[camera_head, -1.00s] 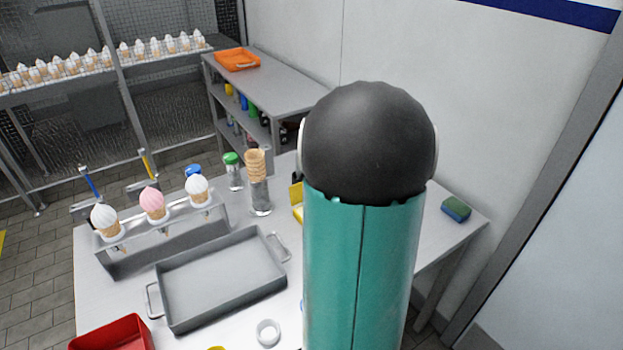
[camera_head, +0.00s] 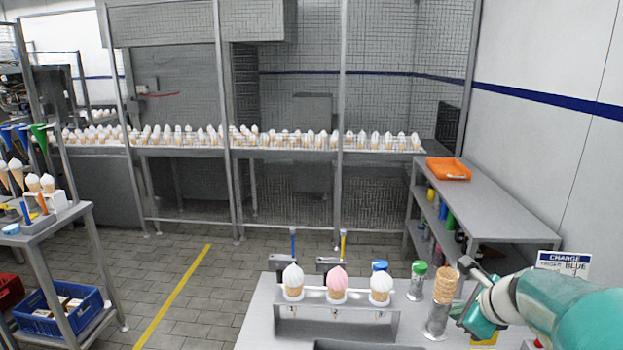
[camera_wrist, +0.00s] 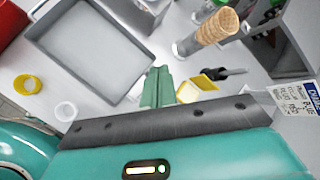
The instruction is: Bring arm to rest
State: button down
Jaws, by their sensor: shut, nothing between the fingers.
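My teal arm (camera_head: 580,315) reaches in from the right in the head view, low over the right side of the table. In the wrist view my gripper (camera_wrist: 157,88) has its two green fingers together with nothing between them. The fingers point toward the grey tray (camera_wrist: 128,92) and the stacked cones (camera_wrist: 215,25), apart from both. In the head view the fingertips are not clear. A rack (camera_head: 345,321) holds a white, a pink and another white ice cream cone upright.
The cone stack (camera_head: 446,286) stands in a clear holder beside a green-lidded jar (camera_head: 418,282), close to my wrist. A sign (camera_head: 563,263) stands at the right. A yellow container (camera_wrist: 205,83) lies near the fingers. Behind is a shelf unit with an orange tray (camera_head: 448,168).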

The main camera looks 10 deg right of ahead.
jog(key=s+a+r+n+g, duration=0.1)
jog(key=s+a+n, duration=0.5)
jog(key=a+n, duration=0.6)
jog(key=s+a+r+n+g, duration=0.1)
jog(key=s+a+n, duration=0.5)
jog(key=a+n, duration=0.7)
jog(key=r+n, duration=0.1)
jog(key=n, duration=0.2)
jog(key=shift+a, duration=0.2)
jog(key=shift+a+n, duration=0.2)
jog(key=shift+n, duration=0.1)
